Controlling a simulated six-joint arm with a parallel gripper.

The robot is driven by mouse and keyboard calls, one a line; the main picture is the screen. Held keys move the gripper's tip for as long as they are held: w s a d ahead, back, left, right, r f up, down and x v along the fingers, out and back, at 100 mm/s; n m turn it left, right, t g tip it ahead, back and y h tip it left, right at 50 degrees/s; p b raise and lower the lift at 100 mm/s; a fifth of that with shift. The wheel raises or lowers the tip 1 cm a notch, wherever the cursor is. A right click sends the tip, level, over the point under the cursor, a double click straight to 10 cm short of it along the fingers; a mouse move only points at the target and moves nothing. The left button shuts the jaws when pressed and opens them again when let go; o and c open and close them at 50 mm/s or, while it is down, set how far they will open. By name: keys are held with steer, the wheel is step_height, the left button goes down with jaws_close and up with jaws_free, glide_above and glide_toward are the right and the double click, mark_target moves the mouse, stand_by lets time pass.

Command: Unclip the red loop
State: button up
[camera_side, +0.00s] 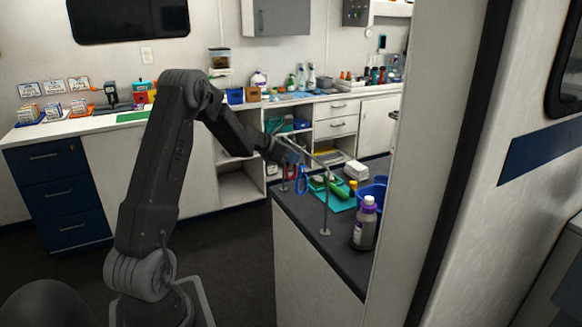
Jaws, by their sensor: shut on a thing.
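A metal rail on posts (326,205) stands on the dark table at centre right. The red loop (305,172) hangs below the rail, close beside a blue loop (302,185). Both are small in this view, and the red one is partly covered. My gripper (298,153) is at the rail, just above the loops, and is shut on the upper end of the red loop. The clip and the fingertips are too small to make out, so I cannot tell whether the clip is still around the rail.
The dark tabletop (312,218) holds a teal mat with green items, a blue bowl (374,193) and a purple-capped bottle (365,225) near the front right. A white wall edge stands close on the right. Counters with bottles and bins line the back.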

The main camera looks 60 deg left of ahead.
steer(key=shift+w, duration=0.15)
steer(key=shift+w+r, duration=0.15)
steer(key=shift+w, duration=1.05)
steer(key=shift+d, duration=0.1)
steer(key=shift+s+f, duration=0.1)
steer(key=shift+f, duration=2)
steer(key=shift+s, duration=0.15)
steer(key=shift+s, duration=4.05)
